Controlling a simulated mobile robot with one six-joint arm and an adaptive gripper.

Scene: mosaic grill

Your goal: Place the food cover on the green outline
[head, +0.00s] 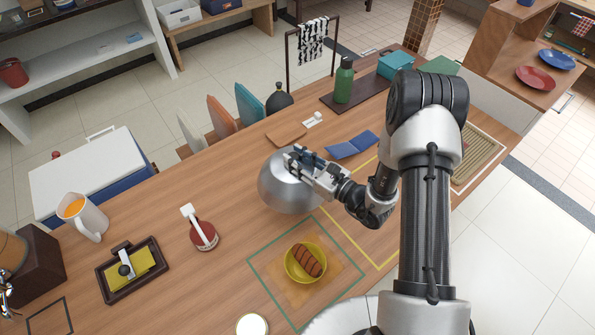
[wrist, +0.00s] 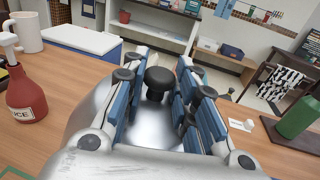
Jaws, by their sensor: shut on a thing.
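The food cover (head: 283,195) is a shiny silver dome left of the yellow outline, up from the green outline in the head view. My gripper (head: 300,160) is at its top. In the wrist view, the fingers of my gripper (wrist: 158,82) are shut around the dark knob of the cover (wrist: 155,130). I cannot tell whether the cover's rim touches the table. The green outline (head: 270,292) is a square on the table, nearer the front edge.
A red bottle (head: 203,236) stands left of the green outline, and it also shows in the wrist view (wrist: 25,95). A dark tray (head: 133,271) lies further left. A white cup (head: 252,325) is at the front edge. A blue folded item (head: 352,145) lies behind the yellow outline (head: 378,266).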

